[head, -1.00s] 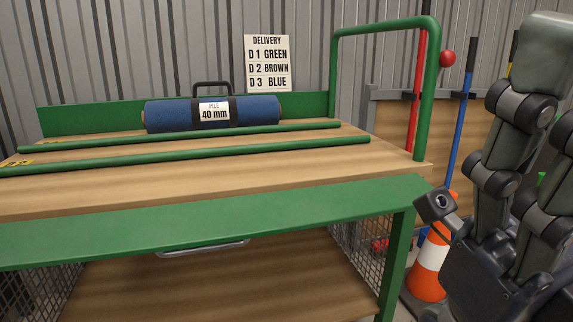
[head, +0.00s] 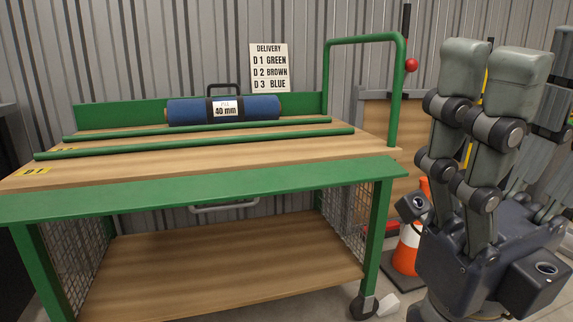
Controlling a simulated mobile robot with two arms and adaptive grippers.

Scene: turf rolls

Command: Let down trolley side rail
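The trolley has a wooden deck (head: 300,163) and a green frame. A long green side rail (head: 210,193) runs along its near edge; I cannot tell whether it is raised or lowered. A grey bar handle (head: 225,206) shows below it. A green panel (head: 125,116) stands upright along the far edge. My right gripper (head: 538,68) is at the right of the head view, fingers up. It is spread open and empty, apart from the trolley and to the right of it. My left gripper is not in view.
A blue turf roll (head: 255,109) lies at the deck's far side, behind two green bars (head: 210,143). A green hoop handle (head: 395,90) rises at the right end. An orange and white cone (head: 408,245) stands beside the trolley. The lower shelf (head: 220,265) is bare.

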